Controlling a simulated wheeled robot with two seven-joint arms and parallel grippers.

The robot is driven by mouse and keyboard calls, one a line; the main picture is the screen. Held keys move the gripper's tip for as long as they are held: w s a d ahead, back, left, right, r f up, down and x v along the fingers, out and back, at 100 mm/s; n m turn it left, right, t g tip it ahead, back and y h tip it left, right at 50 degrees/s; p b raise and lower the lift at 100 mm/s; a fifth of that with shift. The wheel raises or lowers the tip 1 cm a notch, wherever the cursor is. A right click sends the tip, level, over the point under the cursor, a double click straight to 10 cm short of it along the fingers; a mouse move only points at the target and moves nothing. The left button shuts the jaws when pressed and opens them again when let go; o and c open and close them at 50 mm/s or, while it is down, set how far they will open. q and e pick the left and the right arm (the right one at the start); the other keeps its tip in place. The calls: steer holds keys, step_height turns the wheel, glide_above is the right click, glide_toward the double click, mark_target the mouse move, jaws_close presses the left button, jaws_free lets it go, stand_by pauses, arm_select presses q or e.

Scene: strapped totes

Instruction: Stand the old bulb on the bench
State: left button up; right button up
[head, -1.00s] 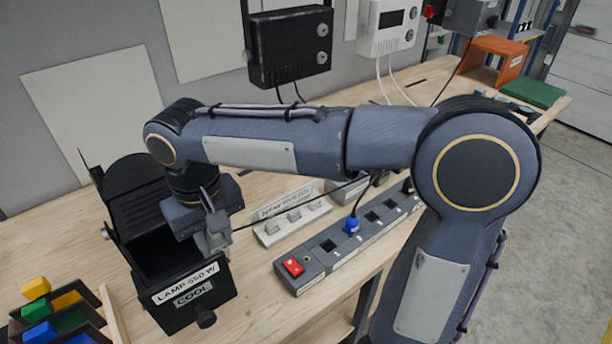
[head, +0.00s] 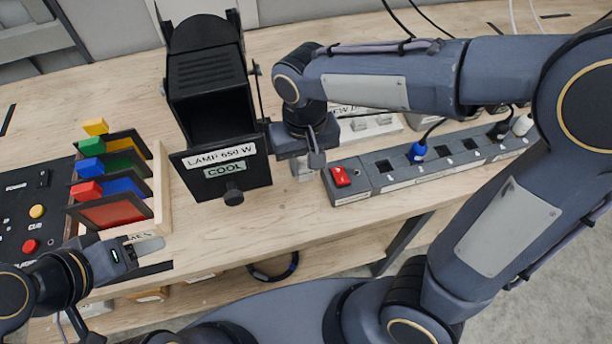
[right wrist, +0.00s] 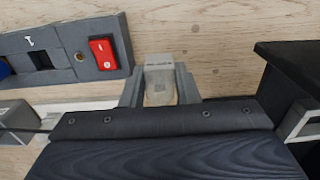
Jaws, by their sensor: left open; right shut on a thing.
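My right gripper (head: 303,168) is shut on the old bulb, just right of the black lamp housing (head: 204,140) in the head view. In the right wrist view the bulb (right wrist: 160,75) is a pale, cloudy piece between the two grey fingers, with bare wood beyond it; I cannot tell whether it touches the bench (head: 290,215). The housing's front is open and labelled LAMP 650 W and COOL. My left gripper (head: 150,247) is open and empty near the bench's front edge, at lower left.
A power strip (head: 400,170) with a red switch (head: 340,176) lies close to the right of my right gripper. A pale holder (head: 370,128) stands behind it, partly hidden by my arm. A rack of coloured pieces (head: 110,180) and a control panel (head: 30,210) are at left.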

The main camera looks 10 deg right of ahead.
steer(key=shift+f, duration=3.05)
steer(key=shift+f, duration=0.1)
steer(key=shift+f+b, duration=0.15)
steer(key=shift+b, duration=0.2)
steer(key=o, duration=1.1)
